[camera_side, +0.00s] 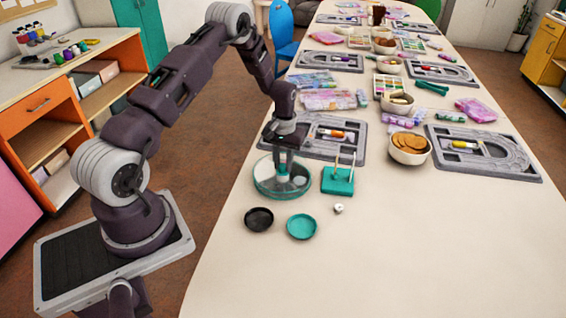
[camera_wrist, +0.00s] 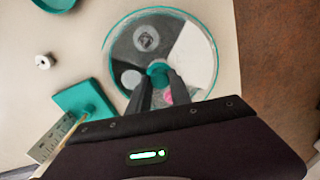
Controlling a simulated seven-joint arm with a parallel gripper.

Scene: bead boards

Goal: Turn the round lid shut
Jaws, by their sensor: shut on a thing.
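A round container (camera_side: 258,184) with a teal rim and a round lid (camera_wrist: 195,50) on top stands on the near left of the table. In the wrist view the lid face has dark grey and whitish areas and a teal knob (camera_wrist: 157,68) at its middle. My gripper (camera_side: 283,170) points straight down over the lid. Its two fingers are shut on the knob, one on each side, also seen in the wrist view (camera_wrist: 158,78). A pale disc and a patch of pink show beside the fingers. The fingers and gripper body hide part of the lid's near side.
A black dish (camera_side: 259,219), a teal dish (camera_side: 301,226) and a small white bead (camera_side: 338,208) lie in front. A grey bead board (camera_side: 340,151) lies behind. The table's front right is clear.

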